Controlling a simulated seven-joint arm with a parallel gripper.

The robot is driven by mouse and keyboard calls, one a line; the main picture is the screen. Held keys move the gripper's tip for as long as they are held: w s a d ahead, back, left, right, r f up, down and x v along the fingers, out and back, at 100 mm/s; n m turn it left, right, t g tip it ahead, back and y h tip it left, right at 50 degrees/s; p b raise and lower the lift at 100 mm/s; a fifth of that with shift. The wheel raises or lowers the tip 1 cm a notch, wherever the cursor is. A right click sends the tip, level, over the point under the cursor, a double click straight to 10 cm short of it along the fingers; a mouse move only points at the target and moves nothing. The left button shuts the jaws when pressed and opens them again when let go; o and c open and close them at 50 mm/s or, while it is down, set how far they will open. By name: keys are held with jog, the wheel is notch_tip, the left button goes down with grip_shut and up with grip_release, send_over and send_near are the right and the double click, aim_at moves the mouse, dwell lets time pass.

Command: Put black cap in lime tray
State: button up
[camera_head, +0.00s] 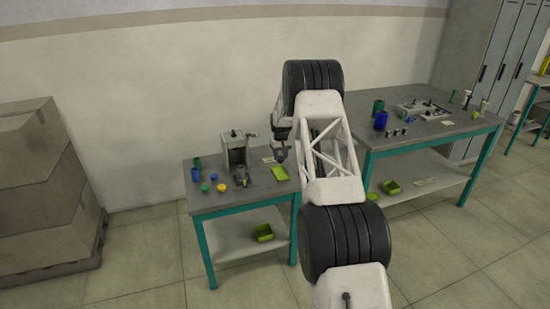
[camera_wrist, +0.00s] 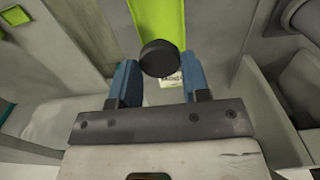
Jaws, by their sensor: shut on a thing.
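The black cap (camera_wrist: 158,57) shows in the wrist view as a dark round disc between the blue fingertips of my gripper (camera_wrist: 160,78). My gripper is shut on it. The lime tray (camera_wrist: 166,16) lies beyond and below the cap, and the cap overlaps its near end in this view. In the head view the lime tray (camera_head: 280,174) lies on the left table near its right edge. My gripper (camera_head: 281,155) shows small and dark just above it, beside my arm. The cap cannot be made out in the head view.
The left table (camera_head: 215,204) also holds a winding machine (camera_head: 235,148), a blue cup (camera_head: 195,174), a green cup (camera_head: 197,162) and small coloured caps (camera_head: 220,187). A lime bin (camera_head: 264,232) sits on its lower shelf. The right table (camera_head: 440,128) is crowded with parts.

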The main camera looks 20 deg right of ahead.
jog(key=shift+f, duration=0.1)
dwell(0.4)
jog(key=shift+f, duration=2.25)
jog(key=shift+f, duration=1)
dwell(0.7)
jog(key=o, duration=0.8)
jog(key=shift+r, duration=0.15)
jog(key=shift+r, duration=3.4)
